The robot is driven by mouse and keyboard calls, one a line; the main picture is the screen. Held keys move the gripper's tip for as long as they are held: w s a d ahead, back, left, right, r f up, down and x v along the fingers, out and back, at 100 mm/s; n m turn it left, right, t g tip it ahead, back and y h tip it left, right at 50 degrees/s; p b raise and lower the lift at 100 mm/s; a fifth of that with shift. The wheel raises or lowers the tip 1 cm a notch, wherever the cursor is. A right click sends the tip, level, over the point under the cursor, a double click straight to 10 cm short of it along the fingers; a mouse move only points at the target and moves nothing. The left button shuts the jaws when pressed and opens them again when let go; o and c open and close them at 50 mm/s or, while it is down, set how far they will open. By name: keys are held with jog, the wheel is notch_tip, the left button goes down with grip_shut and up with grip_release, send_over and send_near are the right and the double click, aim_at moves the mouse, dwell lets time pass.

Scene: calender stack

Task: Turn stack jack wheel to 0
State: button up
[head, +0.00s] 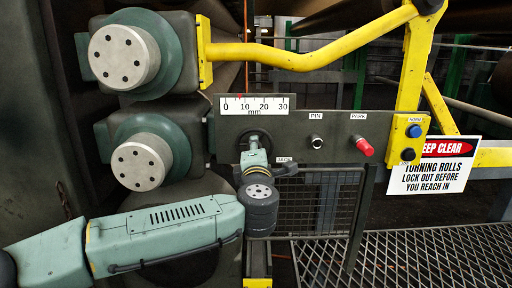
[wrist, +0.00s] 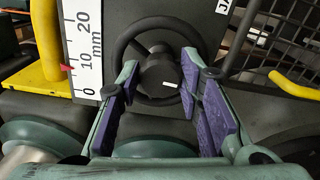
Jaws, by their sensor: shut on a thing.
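The stack jack wheel is a dark spoked handwheel with a round hub (wrist: 158,74), in the upper middle of the wrist view. My gripper (wrist: 160,72) reaches it with one finger on each side of the hub, purple pads facing inward, and is shut on the wheel. The exact contact is hard to see. In the head view my gripper (head: 254,146) covers most of the wheel below the white mm scale (head: 255,106). The scale's red pointer (head: 239,97) stands between 0 and 10; it also shows in the wrist view (wrist: 66,68).
Right of the wheel the panel carries a black PIN knob (head: 316,141), a red PARK knob (head: 366,146) and a blue HORN button (head: 414,131). A yellow rail (head: 300,60) crosses above. Roll ends (head: 124,56) stand at left. A mesh guard (head: 315,205) is below right.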

jog(key=m+p, duration=0.8)
jog(key=p, duration=0.1)
jog(key=shift+p, duration=0.4)
jog(key=shift+f, duration=0.2)
jog(key=o, duration=1.2)
jog(key=shift+c, duration=0.2)
